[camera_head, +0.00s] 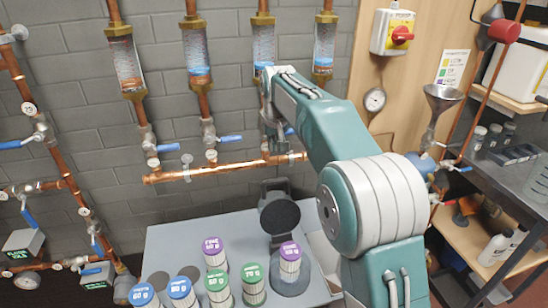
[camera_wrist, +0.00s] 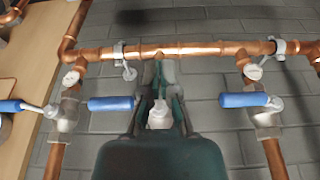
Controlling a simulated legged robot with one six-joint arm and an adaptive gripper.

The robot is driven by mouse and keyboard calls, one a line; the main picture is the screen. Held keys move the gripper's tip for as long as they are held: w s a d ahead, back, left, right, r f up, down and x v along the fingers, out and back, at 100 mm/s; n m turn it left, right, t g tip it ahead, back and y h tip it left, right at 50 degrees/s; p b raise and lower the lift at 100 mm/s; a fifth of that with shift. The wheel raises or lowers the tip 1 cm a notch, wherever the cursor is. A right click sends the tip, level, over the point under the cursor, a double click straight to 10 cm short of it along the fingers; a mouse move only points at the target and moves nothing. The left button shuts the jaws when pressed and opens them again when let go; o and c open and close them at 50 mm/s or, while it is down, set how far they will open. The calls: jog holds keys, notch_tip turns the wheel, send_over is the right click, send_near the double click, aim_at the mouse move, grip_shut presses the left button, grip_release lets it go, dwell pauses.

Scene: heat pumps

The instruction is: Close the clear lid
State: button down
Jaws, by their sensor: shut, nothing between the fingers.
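A round dark-looking lid (camera_head: 280,217) stands raised and tilted at the back of a small device (camera_head: 290,284) on the grey table. I take it for the clear lid; its see-through nature is hard to tell. A jar with a purple cap (camera_head: 290,250) stands on the device's round base in front of the lid. My gripper (camera_head: 275,140) is well above the lid, near the wall pipe, and touches neither lid nor jar. The wrist view shows my gripper (camera_wrist: 158,72) shut and empty, in front of the copper pipe; the lid is not in that view.
Several capped jars (camera_head: 216,252) stand on the grey table (camera_head: 168,241) left of the device. A horizontal copper pipe (camera_head: 225,170) with blue-handled valves (camera_head: 230,138) runs along the brick wall close to my gripper. A shelf with a funnel (camera_head: 441,98) is at right.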

send_over(276, 191)
jog(key=w+a, duration=0.1)
jog(key=w, duration=0.4)
notch_tip(276, 191, down, 8)
jog(key=shift+s+d, duration=0.15)
jog(key=shift+s, duration=0.85)
jog(key=shift+s+d, duration=0.15)
jog(key=shift+s, duration=0.8)
jog(key=shift+s+r, duration=0.1)
jog(key=shift+s, duration=0.1)
jog(key=shift+s+d+r+t, duration=0.15)
jog(key=shift+s+d+t, duration=0.15)
jog(key=shift+t, duration=0.1)
jog(key=shift+s, duration=0.1)
